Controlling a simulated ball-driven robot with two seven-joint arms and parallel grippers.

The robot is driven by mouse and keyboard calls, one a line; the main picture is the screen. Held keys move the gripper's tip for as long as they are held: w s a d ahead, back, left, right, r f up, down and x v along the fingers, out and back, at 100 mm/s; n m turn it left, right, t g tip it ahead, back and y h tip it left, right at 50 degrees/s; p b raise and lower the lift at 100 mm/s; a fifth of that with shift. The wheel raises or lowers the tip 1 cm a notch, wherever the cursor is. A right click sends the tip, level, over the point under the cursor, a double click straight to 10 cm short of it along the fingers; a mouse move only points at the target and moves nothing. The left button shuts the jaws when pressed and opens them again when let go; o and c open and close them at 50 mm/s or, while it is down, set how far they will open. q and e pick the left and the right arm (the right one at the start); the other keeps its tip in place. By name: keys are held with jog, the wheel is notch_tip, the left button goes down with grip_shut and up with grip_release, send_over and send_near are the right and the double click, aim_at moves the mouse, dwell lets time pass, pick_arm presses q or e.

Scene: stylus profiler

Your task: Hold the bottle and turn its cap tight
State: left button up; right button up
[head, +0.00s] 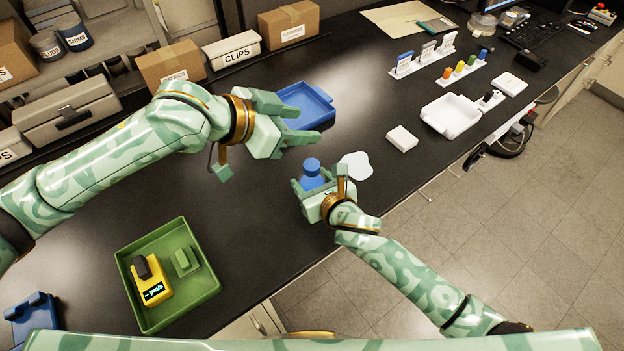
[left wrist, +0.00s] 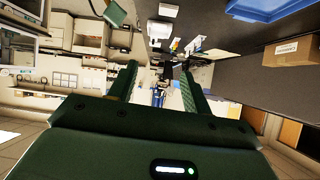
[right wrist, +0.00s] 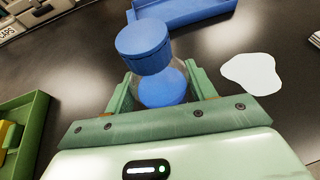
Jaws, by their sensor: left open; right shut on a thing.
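The bottle (right wrist: 167,86) is clear with blue contents and stands upright between the fingers of my right gripper (right wrist: 160,92), which is shut on its body. Its blue cap (right wrist: 144,42) sits on top and looks slightly tilted in the right wrist view. In the head view the cap (head: 312,166) shows above my right gripper (head: 325,192). My left gripper (head: 306,122) is open and empty, above and to the left of the bottle, apart from the cap. The left wrist view shows its two fingers (left wrist: 158,90) spread with nothing between them.
A blue tray (head: 322,98) lies behind the left gripper. A pale puddle-shaped patch (head: 356,165) is right of the bottle. A green tray (head: 205,283) holds a yellow device (head: 150,284). A small white box (head: 402,139) and white tray (head: 428,110) stand further right. Boxes line the back.

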pick_arm(q)
jog(key=w+d+r+g, duration=0.1)
jog(key=w+d+r, duration=0.1)
jog(key=d, duration=0.3)
pick_arm(e)
jog(key=shift+w+d, duration=0.15)
jog(key=shift+w, duration=0.05)
jog(key=shift+s, duration=0.1)
pick_arm(q)
jog(key=n+g+y, duration=0.1)
jog(key=g+y, duration=0.4)
jog(key=y, duration=0.5)
send_near(312, 164)
pick_arm(e)
jog(key=shift+a, duration=0.2)
pick_arm(q)
jog(key=f, duration=0.9)
jog(key=shift+w+a+f, duration=0.1)
jog(key=shift+w, duration=0.1)
pick_arm(e)
jog(key=shift+d, duration=0.1)
